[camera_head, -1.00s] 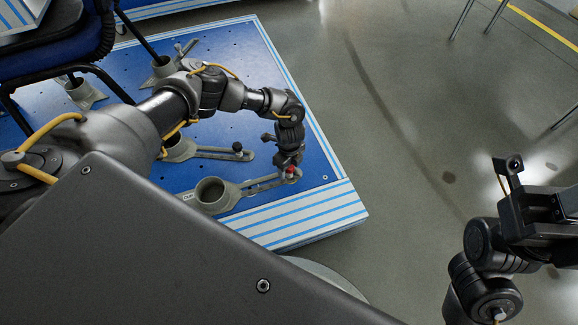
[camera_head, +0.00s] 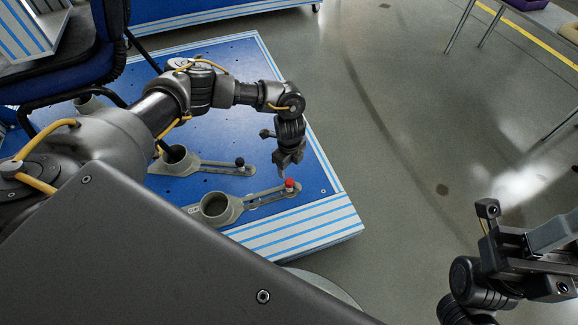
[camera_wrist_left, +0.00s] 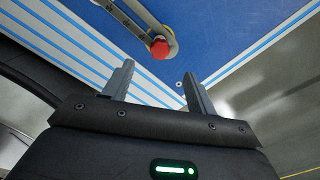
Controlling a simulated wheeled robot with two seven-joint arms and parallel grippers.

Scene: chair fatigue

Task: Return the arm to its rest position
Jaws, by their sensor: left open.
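My left arm comes in from the left in the head view. Its gripper (camera_head: 284,172) is open and empty, just above the red knob (camera_head: 290,184) at the end of a grey clamp arm (camera_head: 255,198). In the left wrist view, the two fingers (camera_wrist_left: 158,70) are spread apart, and the red knob (camera_wrist_left: 159,49) lies beyond their tips, with nothing between them. My right gripper (camera_head: 545,238) is at the lower right over the floor; its jaw opening cannot be made out.
The blue platform (camera_head: 235,75) with striped edges carries a second clamp with a black knob (camera_head: 240,162) and cup-shaped holders. A blue chair (camera_head: 60,60) stands at the upper left, its legs near my arm. Open grey floor (camera_head: 400,130) lies to the right.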

